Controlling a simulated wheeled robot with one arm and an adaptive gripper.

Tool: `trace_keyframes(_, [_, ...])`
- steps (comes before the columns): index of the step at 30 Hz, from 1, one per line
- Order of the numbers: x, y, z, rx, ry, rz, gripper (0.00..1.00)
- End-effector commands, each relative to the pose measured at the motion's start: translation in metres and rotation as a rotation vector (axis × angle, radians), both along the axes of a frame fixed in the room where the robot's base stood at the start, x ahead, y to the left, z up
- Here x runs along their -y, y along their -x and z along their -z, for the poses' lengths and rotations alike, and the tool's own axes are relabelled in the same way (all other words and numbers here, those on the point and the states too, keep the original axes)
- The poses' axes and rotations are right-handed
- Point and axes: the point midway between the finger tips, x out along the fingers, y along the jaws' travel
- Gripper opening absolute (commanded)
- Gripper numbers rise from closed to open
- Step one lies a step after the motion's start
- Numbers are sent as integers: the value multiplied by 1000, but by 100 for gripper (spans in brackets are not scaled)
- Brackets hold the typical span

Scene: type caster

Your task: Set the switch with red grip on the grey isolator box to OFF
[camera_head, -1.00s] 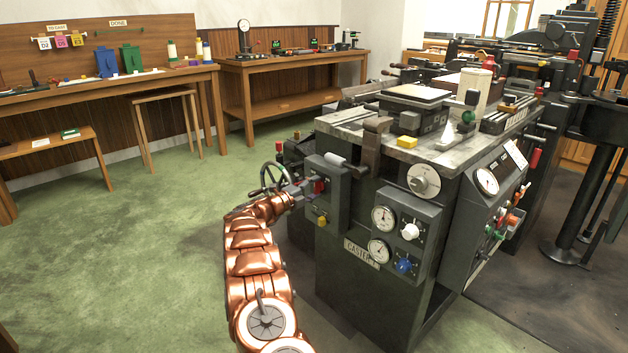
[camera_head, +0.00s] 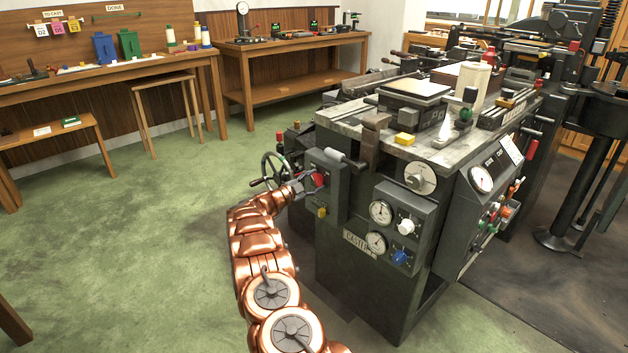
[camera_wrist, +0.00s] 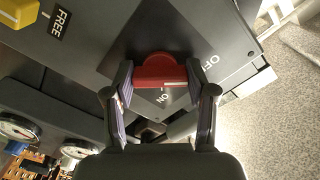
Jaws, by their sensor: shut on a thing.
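The grey isolator box (camera_head: 333,203) is on the left side of the dark casting machine. Its red grip (camera_head: 318,179) is on the front of the box, partly covered by my gripper (camera_head: 304,188). In the wrist view the red grip (camera_wrist: 160,68) lies between the two fingers of my gripper (camera_wrist: 160,88), which is shut on it. A white mark shows on the grip's near edge. The OFF label (camera_wrist: 211,62) is right of the grip and the ON label (camera_wrist: 163,98) is just below it. I cannot tell exactly which label the mark points to.
A yellow knob (camera_wrist: 18,66) with a FREE label (camera_wrist: 60,22) sits on the same machine face. A handwheel (camera_head: 274,168) stands close beside my gripper. Gauges (camera_head: 381,212) and a blue knob (camera_head: 402,256) are to the right. Green floor at left is open.

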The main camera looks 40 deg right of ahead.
Motion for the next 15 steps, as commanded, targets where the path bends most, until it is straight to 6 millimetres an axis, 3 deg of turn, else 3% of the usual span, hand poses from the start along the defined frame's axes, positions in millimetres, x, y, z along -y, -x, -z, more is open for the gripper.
trace_keyframes(15, [0,0,1,-43,-2,-1,21])
